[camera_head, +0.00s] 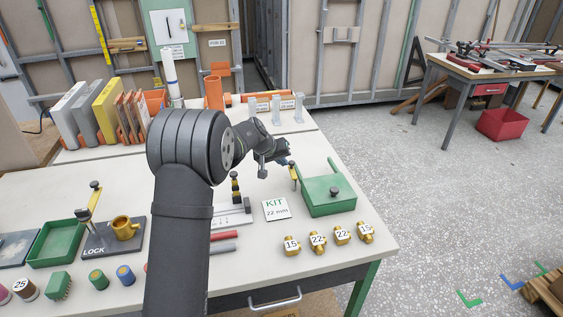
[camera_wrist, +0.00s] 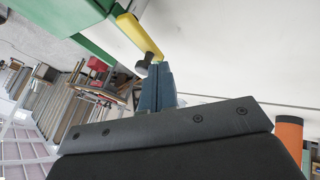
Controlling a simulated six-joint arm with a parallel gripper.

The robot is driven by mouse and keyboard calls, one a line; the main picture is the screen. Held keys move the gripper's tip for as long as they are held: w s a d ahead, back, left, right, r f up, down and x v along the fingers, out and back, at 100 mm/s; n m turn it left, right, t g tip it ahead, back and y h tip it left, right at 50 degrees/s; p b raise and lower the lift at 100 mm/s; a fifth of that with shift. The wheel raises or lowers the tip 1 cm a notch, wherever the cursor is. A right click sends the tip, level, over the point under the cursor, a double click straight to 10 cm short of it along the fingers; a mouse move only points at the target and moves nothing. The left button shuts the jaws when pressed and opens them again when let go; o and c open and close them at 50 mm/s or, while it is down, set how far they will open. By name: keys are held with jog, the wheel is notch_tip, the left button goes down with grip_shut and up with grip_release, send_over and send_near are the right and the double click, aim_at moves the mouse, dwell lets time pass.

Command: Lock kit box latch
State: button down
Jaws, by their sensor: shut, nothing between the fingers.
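The green kit box (camera_head: 328,198) stands on the right part of the worktable, with a dark knob on its lid. Its yellow latch (camera_head: 294,178) with a black knob is at the box's left side and looks raised. My gripper (camera_head: 286,161) is beside the latch's black knob. In the wrist view, the green box (camera_wrist: 85,20) is at upper left and the yellow latch arm (camera_wrist: 138,36) runs down to the knob (camera_wrist: 143,64). My shut blue fingers (camera_wrist: 158,70) are right at the knob; touching or just apart, I cannot tell. Nothing is held between them.
A white KIT 22 mm card (camera_head: 276,209) lies left of the box. Several brass fittings (camera_head: 317,242) stand in front. A LOCK plate (camera_head: 112,238) with a brass part and a similar yellow lever is at left. Orange pipe (camera_head: 214,92) and grey posts (camera_head: 276,108) stand behind.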

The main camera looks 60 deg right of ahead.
jog(key=shift+d, duration=0.1)
jog(key=d+m+g+y, duration=0.1)
jog(key=m, duration=0.2)
jog(key=s+d+m+g+y, duration=0.1)
jog(key=m+g, duration=0.1)
jog(key=m, duration=0.1)
jog(key=s+d+m+g+y, duration=0.1)
jog(key=m, duration=0.2)
jog(key=shift+d+f+m+g+y, duration=0.15)
jog(key=shift+d+m+g+y, duration=0.15)
jog(key=shift+g, duration=0.1)
jog(key=shift+s+d, duration=0.25)
jog(key=shift+s, duration=0.5)
jog(key=shift+s+d, duration=0.2)
jog(key=shift+s, duration=0.75)
jog(key=v, duration=1.7)
jog(key=shift+w+r, duration=0.15)
jog(key=shift+r, duration=0.15)
